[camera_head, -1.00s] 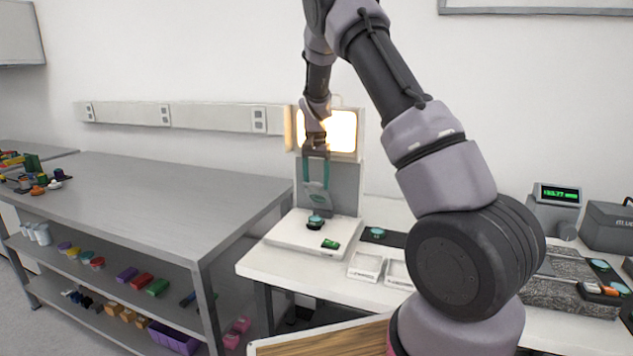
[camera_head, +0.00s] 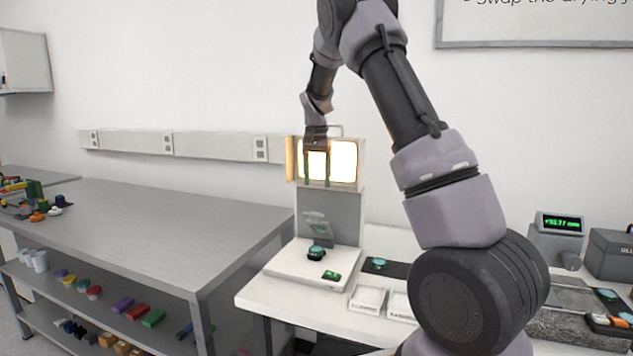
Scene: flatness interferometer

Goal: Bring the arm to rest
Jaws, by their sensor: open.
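My arm rises from the lower right of the head view and bends over at the top, with its end hanging down toward the bench. My gripper (camera_head: 316,168) is open, with its two fingers apart and pointing down in front of the bright lit panel (camera_head: 342,161). Nothing shows between the fingers. Below it, and apart from it, a small dark round piece with a teal top (camera_head: 316,252) sits on the white instrument base (camera_head: 290,266).
A grey steel bench (camera_head: 150,225) with colored parts stands at the left. The white table holds small labelled trays (camera_head: 367,298) and a dark pad (camera_head: 383,267). At the right are a box with a green display (camera_head: 560,223) and a grey case (camera_head: 612,254). Air around the gripper looks clear.

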